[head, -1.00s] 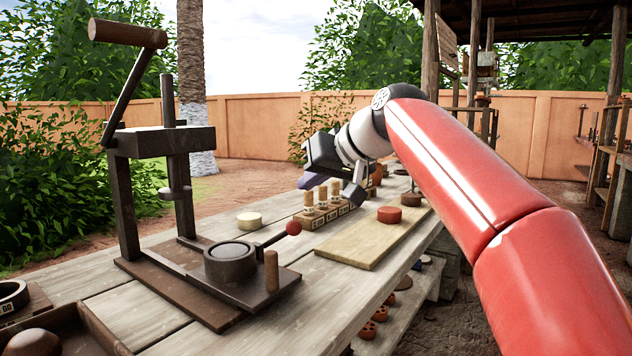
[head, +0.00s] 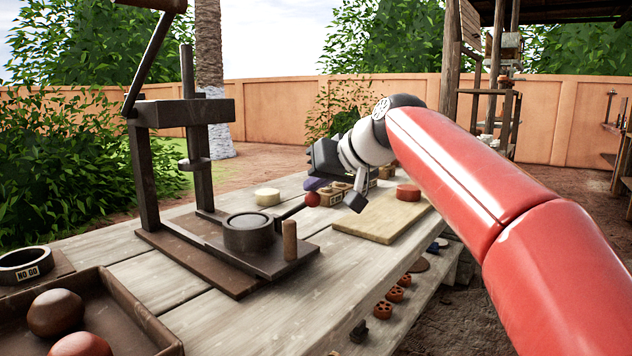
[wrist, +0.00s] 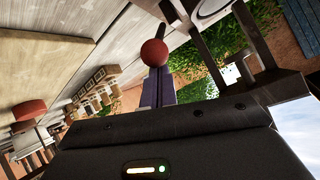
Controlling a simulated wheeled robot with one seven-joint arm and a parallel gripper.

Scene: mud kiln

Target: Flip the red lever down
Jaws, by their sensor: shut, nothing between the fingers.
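The lever is a dark rod ending in a red ball knob (head: 312,199). It slants up to the right from the round cup (head: 248,232) on the press base. In the wrist view the red knob (wrist: 154,52) sits just past my fingertips, centred on them. My gripper (wrist: 157,74) is shut with nothing between its fingers. In the head view its dark body is just above and right of the knob. I cannot tell whether the fingertips touch the knob.
The dark press frame (head: 145,175) stands left of the lever, with a wooden peg (head: 290,240) in front. A pale board (head: 385,222) with a red disc (head: 408,192) lies to the right. A tray (head: 120,300) holding balls is at front left.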

